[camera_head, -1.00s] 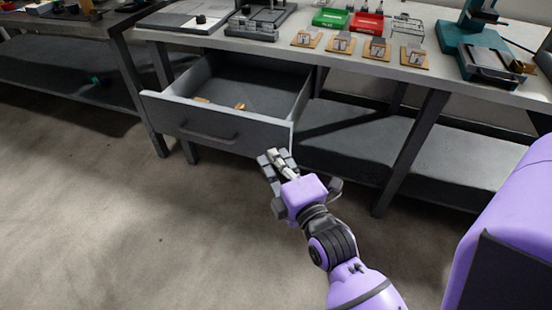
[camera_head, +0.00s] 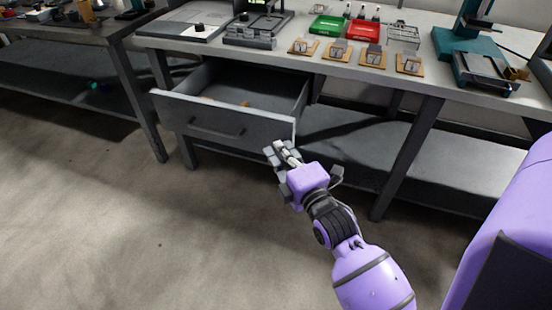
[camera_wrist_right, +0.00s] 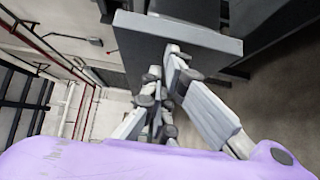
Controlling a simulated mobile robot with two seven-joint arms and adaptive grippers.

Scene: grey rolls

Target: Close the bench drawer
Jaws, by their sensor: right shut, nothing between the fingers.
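The grey bench drawer (camera_head: 219,124) is partly open under the bench top and sticks out toward me. Its bar handle (camera_head: 215,131) is on the front panel, and a few small tan pieces lie inside. My right gripper (camera_head: 279,151) is shut and empty, with its fingertips at the lower right end of the drawer front. In the right wrist view, the shut fingers (camera_wrist_right: 166,88) are against or very near a dark grey panel (camera_wrist_right: 185,34), apparently the drawer front; I cannot tell contact for sure. My left gripper is out of view.
The bench top (camera_head: 275,58) carries green (camera_head: 327,26) and red (camera_head: 363,30) trays, several tagged wooden plates and a teal press (camera_head: 470,45). A lower shelf (camera_head: 345,150) and a bench leg (camera_head: 408,155) are right of the drawer. Floor in front is clear.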

